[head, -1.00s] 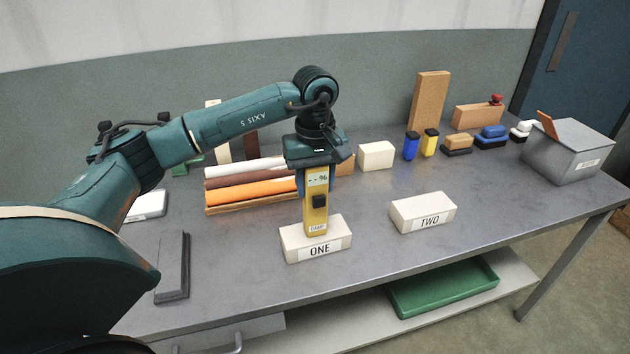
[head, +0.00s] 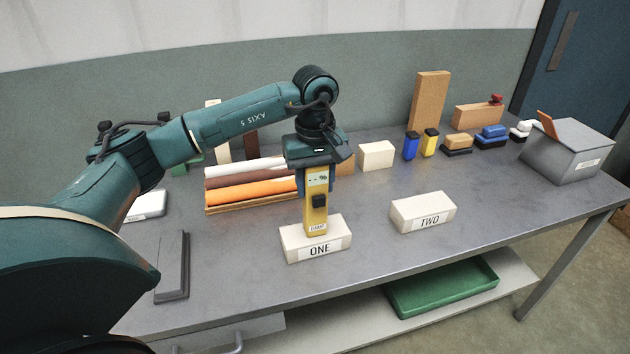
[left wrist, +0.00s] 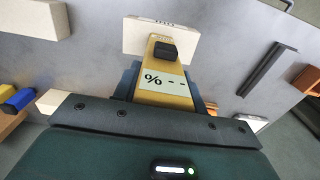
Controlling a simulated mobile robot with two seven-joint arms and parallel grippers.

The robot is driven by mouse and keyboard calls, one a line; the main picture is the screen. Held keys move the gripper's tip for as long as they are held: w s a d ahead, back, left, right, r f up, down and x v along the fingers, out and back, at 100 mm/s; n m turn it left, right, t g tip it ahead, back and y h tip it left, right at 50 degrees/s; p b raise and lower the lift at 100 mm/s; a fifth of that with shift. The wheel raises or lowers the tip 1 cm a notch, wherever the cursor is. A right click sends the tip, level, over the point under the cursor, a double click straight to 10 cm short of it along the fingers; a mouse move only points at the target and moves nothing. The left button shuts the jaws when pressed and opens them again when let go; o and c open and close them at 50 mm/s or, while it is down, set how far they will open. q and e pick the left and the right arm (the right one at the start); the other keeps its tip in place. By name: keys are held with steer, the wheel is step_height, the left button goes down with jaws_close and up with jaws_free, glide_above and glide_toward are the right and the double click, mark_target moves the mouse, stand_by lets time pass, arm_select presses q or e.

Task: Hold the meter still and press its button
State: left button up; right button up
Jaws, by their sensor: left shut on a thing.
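The yellow meter (head: 316,216) stands upright at the white block labelled ONE (head: 296,253), its lower end at the block's top. Its display reads "--%" and its dark button (head: 319,201) faces the head camera. My left gripper (head: 316,174) is shut on the upper part of the meter from above. In the left wrist view the meter (left wrist: 168,97) lies between the fingers, with its button (left wrist: 165,51) uncovered and block ONE (left wrist: 133,36) beyond it. I cannot tell whether the meter's tip touches the block. My right gripper is not in view.
A white block labelled TWO (head: 423,212) sits to the right on the grey table (head: 385,265). Orange and brown rolls (head: 250,188) lie behind left. Blue and yellow containers (head: 411,146) and a grey box (head: 570,151) stand farther right. The table is clear between the two blocks.

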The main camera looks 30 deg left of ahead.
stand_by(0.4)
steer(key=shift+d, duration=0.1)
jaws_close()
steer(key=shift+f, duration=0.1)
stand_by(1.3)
